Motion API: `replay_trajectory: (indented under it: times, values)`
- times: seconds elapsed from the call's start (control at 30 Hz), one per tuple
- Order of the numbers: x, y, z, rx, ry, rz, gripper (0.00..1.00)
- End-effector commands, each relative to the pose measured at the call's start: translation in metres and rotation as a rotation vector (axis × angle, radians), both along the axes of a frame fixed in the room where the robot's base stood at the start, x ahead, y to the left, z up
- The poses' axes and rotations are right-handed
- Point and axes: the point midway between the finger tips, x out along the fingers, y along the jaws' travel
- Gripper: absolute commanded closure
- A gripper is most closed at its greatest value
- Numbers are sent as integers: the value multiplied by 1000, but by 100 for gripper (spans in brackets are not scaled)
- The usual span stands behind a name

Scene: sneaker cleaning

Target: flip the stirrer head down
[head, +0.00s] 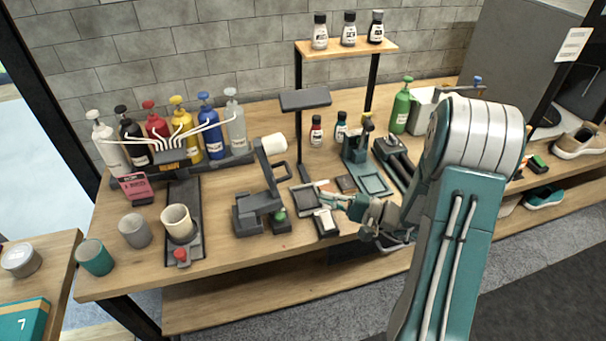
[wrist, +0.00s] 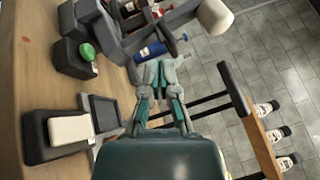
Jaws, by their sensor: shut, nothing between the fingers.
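The stirrer (head: 258,212) is a dark grey machine on the workbench, with a green knob (head: 280,214) at its base. Its stirrer head (head: 266,165) is tilted up, with a white cylinder (head: 273,143) at the top and a dark loop handle on its right side. The wrist view shows the stirrer's base (wrist: 72,58) at upper left and the white cylinder (wrist: 215,17) at the top. My gripper (wrist: 160,68) is shut and empty, pointing toward the stirrer. In the head view my gripper (head: 326,199) is right of the stirrer, apart from its base.
A beige cup (head: 177,222) stands on a dark stand left of the stirrer. Several pump bottles line the back left. A shelf (head: 348,47) with bottles rises behind. A small dark tray with a white block (head: 326,222) lies near my gripper.

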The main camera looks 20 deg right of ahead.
Motion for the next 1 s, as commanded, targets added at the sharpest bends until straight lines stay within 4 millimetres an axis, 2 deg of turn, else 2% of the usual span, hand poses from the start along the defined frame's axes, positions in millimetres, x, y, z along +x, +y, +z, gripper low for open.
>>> replay_trajectory:
  times: [0.03,0.13,0.33,0.73,1.0]
  values:
    - [4,-13,-9,32,-9,-55,100]
    - [11,-33,-21,75,-39,-153,100]
    - [15,-52,-32,107,-72,-251,100]
    - [18,-52,-32,109,-74,-255,100]
    - [45,-24,-20,107,-75,-251,100]
